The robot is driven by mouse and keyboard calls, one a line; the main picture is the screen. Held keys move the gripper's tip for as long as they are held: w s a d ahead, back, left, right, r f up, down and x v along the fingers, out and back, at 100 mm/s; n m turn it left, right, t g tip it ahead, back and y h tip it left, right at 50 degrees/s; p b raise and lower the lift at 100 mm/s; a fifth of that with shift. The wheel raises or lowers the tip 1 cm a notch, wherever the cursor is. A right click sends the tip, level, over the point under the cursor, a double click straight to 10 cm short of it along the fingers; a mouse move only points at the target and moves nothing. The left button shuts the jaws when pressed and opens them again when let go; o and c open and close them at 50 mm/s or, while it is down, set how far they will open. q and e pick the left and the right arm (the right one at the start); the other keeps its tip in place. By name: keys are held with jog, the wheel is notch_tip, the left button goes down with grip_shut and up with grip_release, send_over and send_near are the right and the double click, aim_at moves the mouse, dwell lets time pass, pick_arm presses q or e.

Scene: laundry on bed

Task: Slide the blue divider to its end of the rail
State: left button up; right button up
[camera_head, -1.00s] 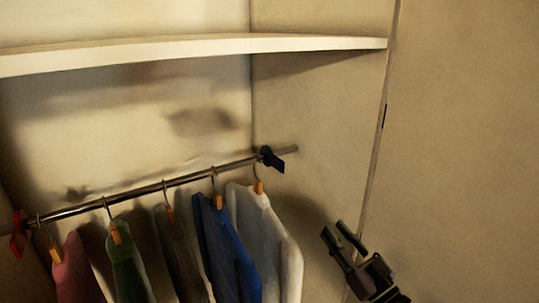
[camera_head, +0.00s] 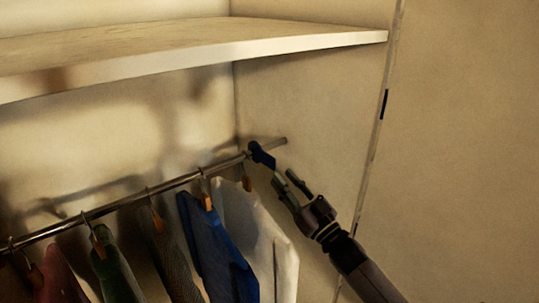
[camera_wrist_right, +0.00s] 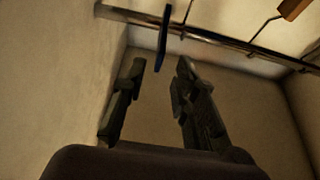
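The blue divider (camera_head: 262,155) hangs on the metal rail (camera_head: 170,184) near the rail's right end, with a short bare length of rail to its right. My right gripper (camera_head: 282,186) is open and empty, just below and to the right of the divider. In the right wrist view, the divider (camera_wrist_right: 163,38) shows edge-on ahead of the gap between my open fingers (camera_wrist_right: 158,85). The fingers look apart from it. My left gripper is not in view.
Several garments hang left of the divider on hooks with orange clips; the white one (camera_head: 252,225) is nearest, beside a blue one (camera_head: 217,245). A shelf (camera_head: 200,52) runs above the rail. The closet side wall (camera_head: 310,90) stands behind the rail's right end.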

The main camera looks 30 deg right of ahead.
aim_at(275, 166)
jog(key=p+x, duration=0.1)
jog(key=x, duration=0.5)
jog(key=shift+s+r+p, duration=0.1)
jog(key=shift+r+p, duration=0.05)
jog(key=shift+p, duration=0.25)
jog(key=shift+w+r, duration=0.1)
jog(key=shift+w, duration=0.55)
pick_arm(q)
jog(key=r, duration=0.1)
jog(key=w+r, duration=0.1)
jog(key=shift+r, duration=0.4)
pick_arm(e)
grip_shut()
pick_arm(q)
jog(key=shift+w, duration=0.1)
